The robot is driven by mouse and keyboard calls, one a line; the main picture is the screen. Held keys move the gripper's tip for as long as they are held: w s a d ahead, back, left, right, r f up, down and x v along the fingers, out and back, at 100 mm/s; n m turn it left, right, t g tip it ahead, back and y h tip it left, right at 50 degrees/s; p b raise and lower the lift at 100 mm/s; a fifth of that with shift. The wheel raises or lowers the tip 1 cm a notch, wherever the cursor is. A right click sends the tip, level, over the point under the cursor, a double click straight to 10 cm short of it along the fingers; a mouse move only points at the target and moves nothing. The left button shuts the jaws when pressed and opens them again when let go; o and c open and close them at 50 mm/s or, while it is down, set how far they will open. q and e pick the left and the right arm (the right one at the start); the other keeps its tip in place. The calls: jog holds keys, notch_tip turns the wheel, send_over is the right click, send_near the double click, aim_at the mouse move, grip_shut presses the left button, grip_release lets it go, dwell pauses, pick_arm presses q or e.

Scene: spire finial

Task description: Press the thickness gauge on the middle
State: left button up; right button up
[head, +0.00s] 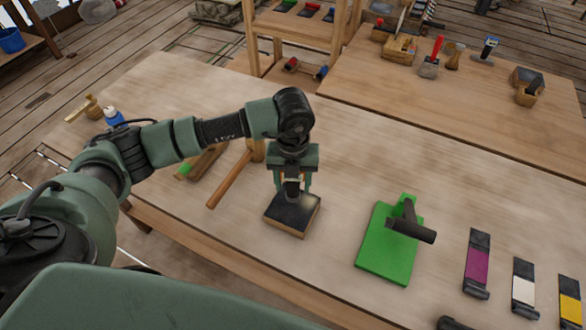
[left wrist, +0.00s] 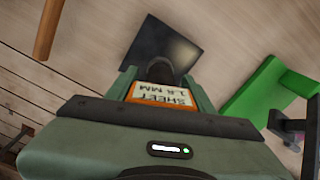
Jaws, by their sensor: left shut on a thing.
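My left gripper (head: 291,186) is over a square block (head: 279,214) with a dark top and wooden sides on the table. In the left wrist view the gripper (left wrist: 158,90) is shut on the thickness gauge (left wrist: 162,94), which has an orange-edged label reading "SHEET 1.8 MM". A dark round part of the gauge reaches toward the dark block top (left wrist: 178,50). Whether its tip touches the top I cannot tell. In the head view the gauge is mostly hidden by the gripper. My right gripper is not in view.
A wooden-handled mallet (head: 230,180) lies left of the block. A green board (head: 383,258) with a dark tool (head: 412,230) on it is to the right. Magenta (head: 477,265), white (head: 523,290) and yellow (head: 570,305) pieces lie further right. A second table (head: 450,100) stands behind.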

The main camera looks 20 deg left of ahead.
aim_at(293, 192)
pick_arm(q)
jog(key=shift+f, duration=0.15)
jog(key=shift+f+b, duration=2.05)
jog(key=shift+f, duration=0.15)
jog(key=o, duration=1.6)
jog(key=shift+o, duration=0.2)
jog(key=shift+r, duration=0.15)
notch_tip(293, 192, up, 6)
jog(key=shift+r+b, duration=0.1)
jog(key=shift+b, duration=0.85)
jog(key=shift+r, duration=0.7)
